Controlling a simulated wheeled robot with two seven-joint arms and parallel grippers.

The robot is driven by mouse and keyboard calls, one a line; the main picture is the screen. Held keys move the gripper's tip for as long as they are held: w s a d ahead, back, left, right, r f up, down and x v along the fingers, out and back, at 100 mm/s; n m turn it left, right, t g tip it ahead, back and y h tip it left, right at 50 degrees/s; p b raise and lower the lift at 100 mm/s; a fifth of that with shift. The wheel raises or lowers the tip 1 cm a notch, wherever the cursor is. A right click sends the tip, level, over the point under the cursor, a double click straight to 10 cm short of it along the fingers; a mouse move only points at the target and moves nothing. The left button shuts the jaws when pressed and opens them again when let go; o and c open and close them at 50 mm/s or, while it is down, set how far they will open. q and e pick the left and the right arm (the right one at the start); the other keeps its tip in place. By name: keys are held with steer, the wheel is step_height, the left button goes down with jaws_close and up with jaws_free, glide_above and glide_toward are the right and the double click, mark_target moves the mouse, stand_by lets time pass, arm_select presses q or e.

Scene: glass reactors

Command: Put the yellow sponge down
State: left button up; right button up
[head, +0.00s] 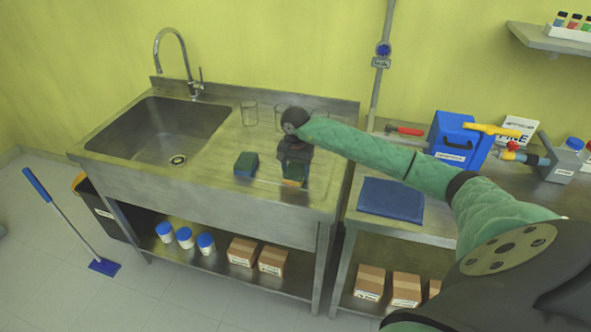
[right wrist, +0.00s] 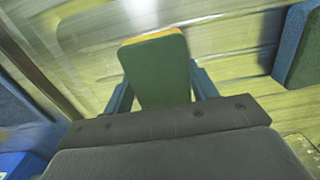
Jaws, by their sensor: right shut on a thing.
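The yellow sponge (head: 293,183) has a dark green face, and a yellow edge shows below my right gripper (head: 294,174) in the head view. In the right wrist view the sponge (right wrist: 157,72) stands between the two fingers of my right gripper (right wrist: 160,88), green face toward the camera, yellow along its far edge. The gripper is shut on it, over the ribbed drainboard (head: 225,170) of the steel sink unit. I cannot tell whether the sponge touches the drainboard. My left gripper is not in view.
A blue and green sponge (head: 246,164) lies on the drainboard to the left; it also shows in the right wrist view (right wrist: 300,47). A glass beaker (head: 249,113) stands behind it. The sink basin (head: 160,130) is further left. A blue mat (head: 391,200) lies on the right counter.

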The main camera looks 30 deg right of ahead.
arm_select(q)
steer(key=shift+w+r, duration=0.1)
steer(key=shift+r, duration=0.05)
arm_select(e)
steer(key=shift+f, duration=0.1)
steer(key=o, duration=1)
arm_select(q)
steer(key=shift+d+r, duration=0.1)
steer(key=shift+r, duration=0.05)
arm_select(e)
steer(key=shift+o, duration=0.2)
